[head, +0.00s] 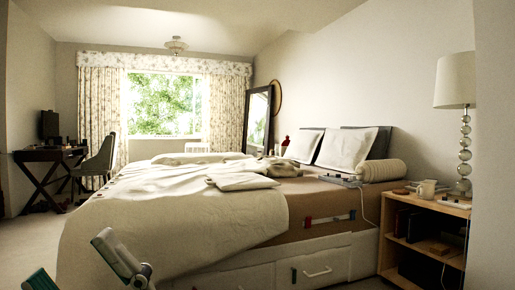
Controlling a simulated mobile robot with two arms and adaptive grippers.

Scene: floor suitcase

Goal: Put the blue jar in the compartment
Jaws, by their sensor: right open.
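I cannot make out a blue jar or a suitcase with a compartment in the head view. My right gripper (76,262) shows at the bottom left edge, in front of the bed's near corner. Its two grey and teal fingers stand wide apart, with nothing visible between them. The lower part of this gripper is cut off by the frame. My left gripper is not in view.
A large bed (170,225) with cream covers and drawers (318,272) fills the middle. A desk (47,154) and chair (99,160) stand far left. Carpet (35,235) is clear at left.

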